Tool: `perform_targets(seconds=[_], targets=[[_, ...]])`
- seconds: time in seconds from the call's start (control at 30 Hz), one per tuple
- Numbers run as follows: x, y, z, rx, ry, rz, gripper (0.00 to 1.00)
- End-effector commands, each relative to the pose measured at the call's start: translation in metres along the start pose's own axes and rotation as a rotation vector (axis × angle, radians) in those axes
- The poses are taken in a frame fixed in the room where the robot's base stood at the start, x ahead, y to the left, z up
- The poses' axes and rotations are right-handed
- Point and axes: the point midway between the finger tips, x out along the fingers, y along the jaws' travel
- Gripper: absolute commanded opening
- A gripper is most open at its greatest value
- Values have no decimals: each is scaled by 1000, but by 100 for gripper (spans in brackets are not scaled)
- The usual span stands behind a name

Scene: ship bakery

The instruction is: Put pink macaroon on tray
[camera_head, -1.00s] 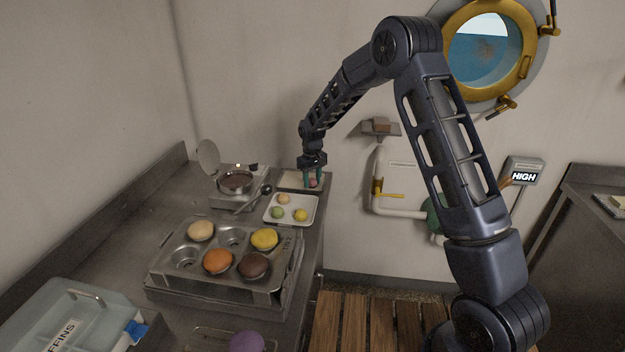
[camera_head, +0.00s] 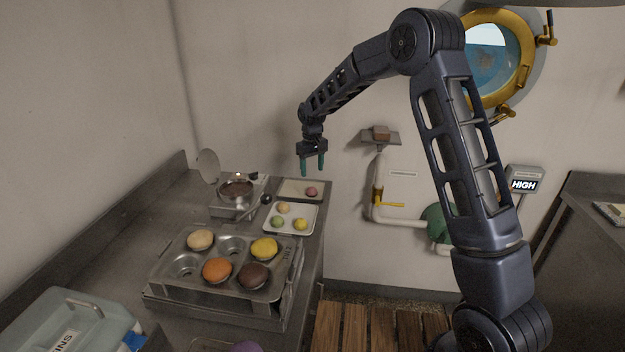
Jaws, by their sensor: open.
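The pink macaroon (camera_head: 311,192) lies on the right side of a small pale board or tray (camera_head: 290,188) at the far end of the counter. A white tray (camera_head: 306,232) in front of it holds an orange-tan, a green and a yellow macaroon. My gripper (camera_head: 313,172) points down with its teal fingers apart and empty. It is above the pink macaroon, clear of it.
A muffin tin (camera_head: 212,281) with several muffins stands nearer on the counter. A pot (camera_head: 236,190) of dark filling and a dark ladle (camera_head: 266,199) are left of the trays. A lidded muffin box (camera_head: 62,325) is at the lower left. The counter's right edge is close to the trays.

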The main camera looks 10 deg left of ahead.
Motion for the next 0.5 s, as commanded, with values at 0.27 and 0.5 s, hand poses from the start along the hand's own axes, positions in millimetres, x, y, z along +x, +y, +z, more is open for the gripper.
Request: perform_targets(seconds=[0.27,0.5], targets=[[-27,0,0,0,-1,0,61],[-31,1,1,2,0,0,61]])
